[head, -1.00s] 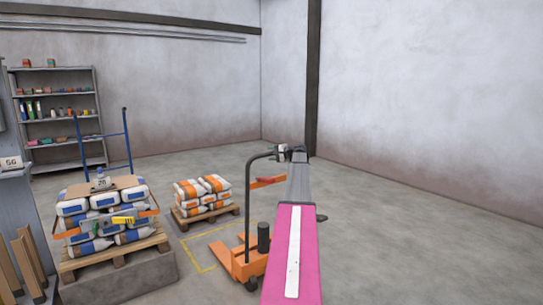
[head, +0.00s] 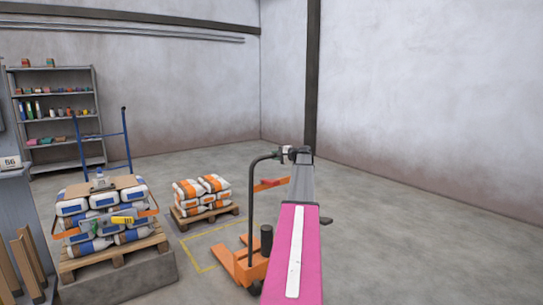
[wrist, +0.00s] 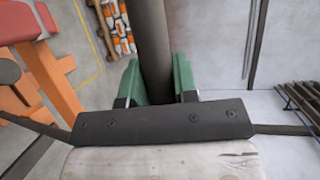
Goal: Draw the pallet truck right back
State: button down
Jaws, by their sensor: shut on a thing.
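The orange pallet truck (head: 250,272) stands on the floor left of my arm, its forks (head: 226,256) toward the yellow floor outline (head: 195,252). Its dark tiller (head: 250,205) rises upright and bends over at the top. My gripper (head: 291,153) is at the top end of the tiller. In the wrist view, the green fingers of my gripper (wrist: 158,80) are closed on both sides of the dark tiller bar (wrist: 152,35). Orange truck parts (wrist: 50,75) show at the left there. My arm hides part of the truck in the head view.
A pallet of white and orange sacks (head: 203,190) stands behind the yellow outline. A second pallet with blue-marked sacks (head: 105,215) sits on a grey block (head: 120,282) at left. A blue hand truck (head: 127,140) and shelving (head: 60,110) stand behind. Floor at right is clear.

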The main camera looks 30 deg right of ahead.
jog(key=s+d, duration=0.1)
jog(key=s, duration=2)
jog(key=shift+s+d, duration=0.2)
jog(key=shift+d, duration=0.1)
jog(key=c, duration=0.9)
grip_release()
jog(key=v, duration=1)
jog(key=shift+s+d, duration=0.25)
jog(key=shift+s, duration=0.05)
